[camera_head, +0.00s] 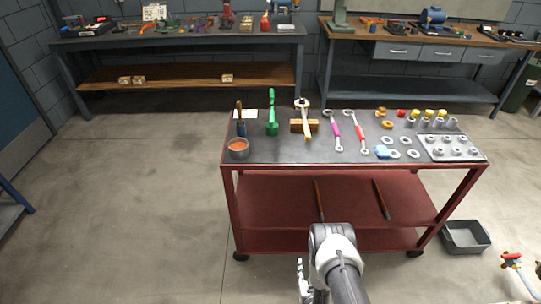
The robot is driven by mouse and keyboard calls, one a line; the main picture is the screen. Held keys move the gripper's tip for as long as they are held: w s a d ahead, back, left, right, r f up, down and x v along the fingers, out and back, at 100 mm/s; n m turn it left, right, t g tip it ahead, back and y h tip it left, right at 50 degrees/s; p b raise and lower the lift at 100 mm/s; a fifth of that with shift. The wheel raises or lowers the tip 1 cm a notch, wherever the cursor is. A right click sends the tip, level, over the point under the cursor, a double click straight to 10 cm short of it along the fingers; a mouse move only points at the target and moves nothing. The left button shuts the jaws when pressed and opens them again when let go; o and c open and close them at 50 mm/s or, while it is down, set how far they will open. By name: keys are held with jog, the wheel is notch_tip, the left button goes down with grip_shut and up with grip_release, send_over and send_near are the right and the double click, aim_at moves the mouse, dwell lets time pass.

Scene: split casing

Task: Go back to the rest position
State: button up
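My arm reaches in from the bottom edge, in front of the red cart (262,240). What looks like my gripper (306,284) is low at the bottom, left of the grey and white arm joint. It is partly hidden and small, so I cannot tell whether its fingers are open or shut. I see nothing clearly held. It appears apart from the tools on the cart top.
The cart's dark top (280,152) carries a green tool (272,113), wrenches, rings and a tray of parts (452,148). Two rods lie on its lower shelf. A grey bin (466,236) stands right. Workbenches line the back wall. Floor at left is clear.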

jog(key=w+r+g, duration=0.2)
jog(key=w+r, duration=1.1)
jog(key=r, duration=0.3)
jog(key=s+r+g, duration=0.1)
jog(key=s+r, duration=0.1)
jog(key=r, duration=1.1)
jog(key=s+r+g, duration=0.2)
jog(key=s+r, duration=0.1)
jog(key=r, duration=1.1)
jog(key=s+r+g, duration=0.1)
jog(key=s+r, duration=0.7)
jog(key=s, duration=0.1)
jog(key=s+r+g, duration=0.1)
jog(key=s+r, duration=0.1)
jog(key=s, duration=1)
jog(key=s+r+g, duration=0.1)
jog(key=s+r, duration=0.2)
jog(key=s, duration=0.9)
jog(key=shift+g, duration=0.4)
